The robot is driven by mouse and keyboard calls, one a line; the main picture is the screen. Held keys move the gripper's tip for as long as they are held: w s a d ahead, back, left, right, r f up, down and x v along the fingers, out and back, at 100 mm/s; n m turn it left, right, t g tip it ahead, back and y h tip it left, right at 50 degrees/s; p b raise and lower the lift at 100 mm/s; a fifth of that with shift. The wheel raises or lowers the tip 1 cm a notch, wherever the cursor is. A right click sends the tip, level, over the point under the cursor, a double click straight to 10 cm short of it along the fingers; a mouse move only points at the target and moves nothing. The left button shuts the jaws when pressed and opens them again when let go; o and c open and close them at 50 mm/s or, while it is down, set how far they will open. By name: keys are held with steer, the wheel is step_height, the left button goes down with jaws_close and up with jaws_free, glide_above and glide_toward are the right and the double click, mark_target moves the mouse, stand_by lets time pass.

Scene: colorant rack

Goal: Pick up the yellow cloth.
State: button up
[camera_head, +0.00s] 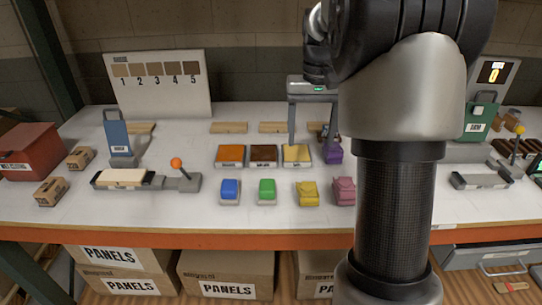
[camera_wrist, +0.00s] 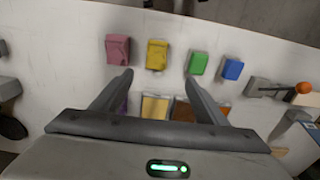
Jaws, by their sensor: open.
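The yellow cloth (camera_head: 307,192) is a small folded bundle near the front of the white table, between a green item and a pink cloth. It also shows in the wrist view (camera_wrist: 157,55), just beyond the fingertips and roughly in line with the gap between them. My gripper (camera_head: 311,138) points down above the table, behind the yellow cloth and over the colour trays. In the wrist view my gripper (camera_wrist: 160,79) has its two fingers spread wide with nothing between them. It is apart from the cloth.
The pink cloth (camera_head: 344,191) sits close right of the yellow one; green (camera_head: 267,190) and blue (camera_head: 230,190) items stand left. Orange (camera_head: 230,155), brown (camera_head: 263,155) and yellow (camera_head: 297,155) trays lie behind, with a purple item (camera_head: 334,153) beside them. The table's front strip is clear.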

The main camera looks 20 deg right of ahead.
step_height(320, 180, down, 2)
steer(key=w+d, duration=0.1)
steer(key=b, duration=0.2)
glide_above(308, 189)
steer(key=f, duration=1.1)
steer(key=shift+w+f, duration=0.25)
steer(key=shift+s+f, duration=0.15)
steer(key=shift+f, duration=1.15)
steer(key=shift+s+f, duration=0.15)
steer(key=shift+f, duration=1.15)
steer(key=c, duration=1.1)
step_height(308, 189, up, 10)
steer(key=shift+r+p, duration=0.1)
steer(key=shift+p, duration=0.3)
steer(key=shift+c, duration=0.2)
steer(key=o, duration=0.5)
steer(key=c, duration=0.4)
